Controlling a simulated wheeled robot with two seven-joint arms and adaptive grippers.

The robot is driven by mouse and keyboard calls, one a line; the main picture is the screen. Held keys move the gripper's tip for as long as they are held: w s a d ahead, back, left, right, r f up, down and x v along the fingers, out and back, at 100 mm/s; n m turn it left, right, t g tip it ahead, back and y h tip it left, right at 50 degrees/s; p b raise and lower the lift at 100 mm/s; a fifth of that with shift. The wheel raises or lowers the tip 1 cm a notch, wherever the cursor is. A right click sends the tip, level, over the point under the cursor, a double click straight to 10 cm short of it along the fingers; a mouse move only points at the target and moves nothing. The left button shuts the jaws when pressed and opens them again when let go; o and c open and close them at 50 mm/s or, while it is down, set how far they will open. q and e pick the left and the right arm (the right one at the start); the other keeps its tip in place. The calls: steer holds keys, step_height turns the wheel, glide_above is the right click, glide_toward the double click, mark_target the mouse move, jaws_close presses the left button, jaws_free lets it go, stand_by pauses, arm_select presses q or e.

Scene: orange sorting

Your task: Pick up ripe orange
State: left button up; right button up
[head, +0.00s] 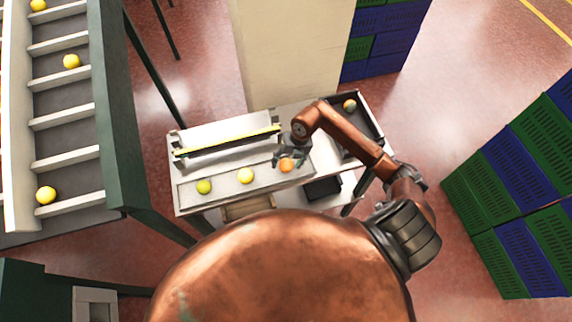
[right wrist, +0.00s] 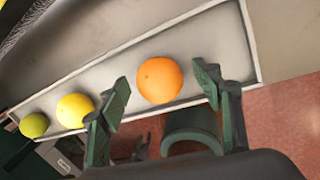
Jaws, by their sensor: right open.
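The ripe orange (head: 286,165) rests at the right end of a row of fruit in the shallow tray (head: 215,197) on the white table. It also shows in the right wrist view (right wrist: 159,80), bright orange with a small stem mark. My right gripper (head: 284,158) is open above and beside it. In the right wrist view the two fingers (right wrist: 165,88) stand apart with the orange showing between and beyond their tips. A yellow fruit (head: 246,176) and a yellow-green fruit (head: 204,186) lie to its left in the tray. My left gripper is not in view.
A dark bin (head: 371,124) on the table's right holds one orange fruit (head: 349,105). A conveyor (head: 62,124) with yellow fruit stands at left. A pale pillar (head: 292,55) rises behind the table. Blue and green crates (head: 520,190) are stacked at right.

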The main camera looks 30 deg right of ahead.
steer(key=shift+c, duration=0.6)
steer(key=c, duration=1.1)
steer(key=shift+c, duration=0.2)
steer(key=shift+r, duration=0.15)
